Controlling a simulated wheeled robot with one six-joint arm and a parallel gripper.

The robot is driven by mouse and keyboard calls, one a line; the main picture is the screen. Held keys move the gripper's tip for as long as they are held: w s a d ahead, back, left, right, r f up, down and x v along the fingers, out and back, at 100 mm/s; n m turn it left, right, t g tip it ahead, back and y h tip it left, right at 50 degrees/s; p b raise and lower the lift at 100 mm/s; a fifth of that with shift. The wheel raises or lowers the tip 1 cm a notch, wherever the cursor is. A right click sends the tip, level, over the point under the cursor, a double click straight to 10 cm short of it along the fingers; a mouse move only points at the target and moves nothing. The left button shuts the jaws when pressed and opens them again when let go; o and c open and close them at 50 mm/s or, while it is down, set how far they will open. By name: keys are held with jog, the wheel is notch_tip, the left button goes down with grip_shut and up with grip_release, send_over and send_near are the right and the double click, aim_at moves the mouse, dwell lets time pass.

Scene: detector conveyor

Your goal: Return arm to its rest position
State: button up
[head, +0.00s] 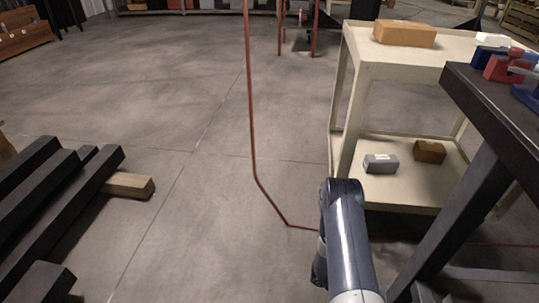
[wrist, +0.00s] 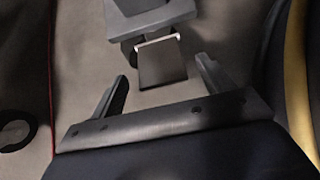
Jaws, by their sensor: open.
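My arm (head: 345,235) shows at the bottom of the head view, right of centre, over the floor and in front of the cart; its gripper is not visible there. In the wrist view my gripper (wrist: 161,70) has its two dark fingers spread wide apart. Nothing is held between them. A grey part with a light-edged panel (wrist: 162,62) lies beyond the fingertips; I cannot tell what it is.
A dark table (head: 480,95) is at right. Dark beams (head: 60,200) lie left.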

jog(key=b+x, duration=0.1)
jog(key=x, duration=0.4)
jog(key=shift+d+f, duration=0.2)
jog(key=shift+a+r, duration=0.1)
